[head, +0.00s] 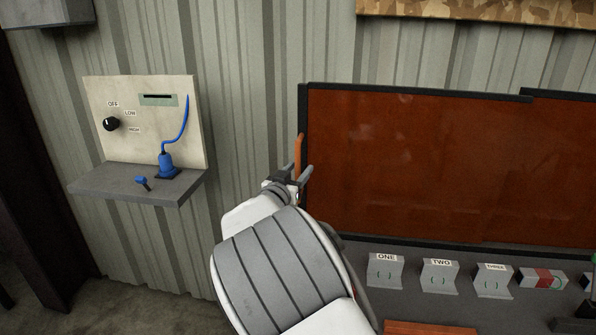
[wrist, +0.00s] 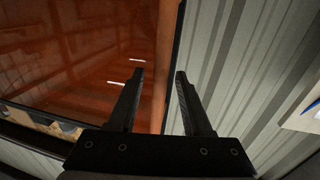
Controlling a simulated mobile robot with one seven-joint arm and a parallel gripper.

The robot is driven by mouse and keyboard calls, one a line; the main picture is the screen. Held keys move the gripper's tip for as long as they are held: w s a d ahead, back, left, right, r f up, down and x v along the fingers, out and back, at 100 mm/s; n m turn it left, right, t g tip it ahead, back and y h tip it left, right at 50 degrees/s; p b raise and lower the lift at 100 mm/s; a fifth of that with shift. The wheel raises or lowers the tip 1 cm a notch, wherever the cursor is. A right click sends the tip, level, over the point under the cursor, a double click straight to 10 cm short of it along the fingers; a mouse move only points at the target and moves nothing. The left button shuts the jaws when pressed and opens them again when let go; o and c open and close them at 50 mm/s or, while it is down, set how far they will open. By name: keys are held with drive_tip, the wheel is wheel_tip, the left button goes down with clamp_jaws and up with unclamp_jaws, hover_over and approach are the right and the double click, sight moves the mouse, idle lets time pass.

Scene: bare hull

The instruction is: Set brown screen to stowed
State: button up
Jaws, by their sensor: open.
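The brown screen (head: 410,165) is a glossy red-brown panel in a dark frame, spread across the right of the head view. It also fills the left of the wrist view (wrist: 70,60). An upright orange handle (head: 298,152) stands at its left edge. My gripper (head: 299,176) is at the lower end of this handle, its jaws open. In the wrist view my two fingers (wrist: 160,75) are apart, with a lighter orange strip and the screen's dark edge behind the gap. I cannot tell whether the fingers touch the handle or straddle it.
A panel with a black knob (head: 111,124) and a shelf (head: 140,183) with a blue plug (head: 168,162) is on the corrugated wall at left. Grey blocks labelled ONE (head: 386,270), TWO (head: 440,275) and THREE (head: 493,281) stand below the screen. Bare wall lies between panel and screen.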

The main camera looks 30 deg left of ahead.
clamp_jaws()
idle(1.4)
